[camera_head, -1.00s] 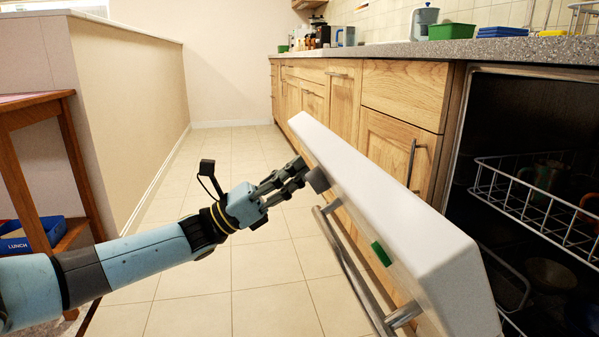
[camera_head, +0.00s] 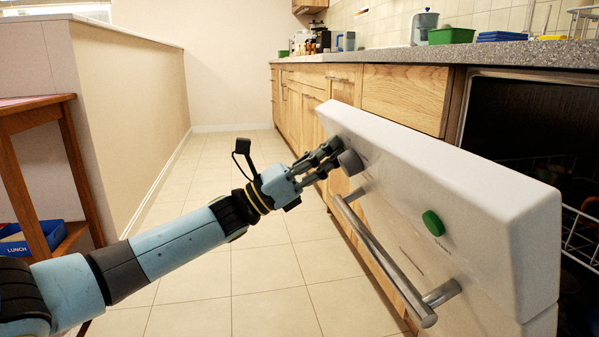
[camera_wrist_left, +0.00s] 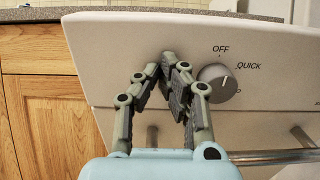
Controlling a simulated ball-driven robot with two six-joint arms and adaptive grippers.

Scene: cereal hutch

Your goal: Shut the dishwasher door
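The white dishwasher door (camera_head: 480,215) stands partly open and tilted, with a gap between its top edge and the dishwasher opening (camera_head: 520,115) at the right. Its front has a grey dial (camera_head: 350,162), a green button (camera_head: 433,223) and a metal bar handle (camera_head: 385,262). My left gripper (camera_head: 334,149) is at the upper front of the door, beside the dial. In the left wrist view, its fingertips (camera_wrist_left: 160,66) are together against or very near the white panel, left of the dial (camera_wrist_left: 217,83). It holds nothing. My right gripper is not in view.
Wire racks (camera_head: 582,235) with dishes sit inside the dark dishwasher. Wooden cabinets (camera_head: 405,95) and a grey counter (camera_head: 500,52) run along the right. A wooden table (camera_head: 35,115) and low wall stand at the left. The tiled floor (camera_head: 240,290) is clear.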

